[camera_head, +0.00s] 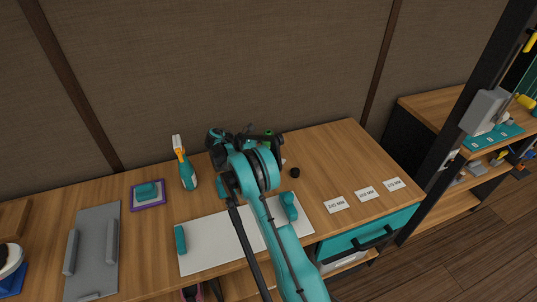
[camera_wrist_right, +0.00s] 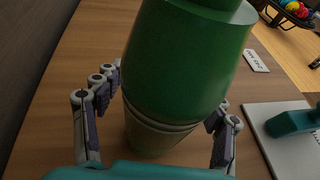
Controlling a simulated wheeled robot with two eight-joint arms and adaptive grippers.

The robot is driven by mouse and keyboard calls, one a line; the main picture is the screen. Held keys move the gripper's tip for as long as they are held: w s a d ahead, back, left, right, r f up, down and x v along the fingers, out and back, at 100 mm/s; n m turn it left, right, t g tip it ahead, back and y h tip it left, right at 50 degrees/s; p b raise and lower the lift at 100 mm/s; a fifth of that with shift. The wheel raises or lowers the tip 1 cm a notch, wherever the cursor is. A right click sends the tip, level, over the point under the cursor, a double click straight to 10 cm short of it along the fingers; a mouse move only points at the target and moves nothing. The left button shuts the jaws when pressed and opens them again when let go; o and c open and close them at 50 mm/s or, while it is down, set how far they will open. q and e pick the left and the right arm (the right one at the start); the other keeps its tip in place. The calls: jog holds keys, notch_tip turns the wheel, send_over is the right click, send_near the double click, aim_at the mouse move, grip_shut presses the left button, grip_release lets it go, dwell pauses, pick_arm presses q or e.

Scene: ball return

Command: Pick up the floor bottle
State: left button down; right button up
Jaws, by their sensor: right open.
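A green bottle (camera_wrist_right: 188,55) with a pale lower part stands on the wooden bench top. In the head view only a bit of its green top (camera_head: 268,133) shows behind my right arm. My right gripper (camera_head: 248,138) is over the back of the bench. In the right wrist view its open fingers (camera_wrist_right: 163,100) are on either side of the bottle's lower part, with a gap visible on the left. Contact on the right is unclear. My left gripper is in neither view.
A white board (camera_head: 210,246) with teal blocks lies in front. A wall closes the back.

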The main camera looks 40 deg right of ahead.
jog(key=shift+r, duration=0.1)
grip_shut()
jog(key=shift+r, duration=0.15)
dwell(0.5)
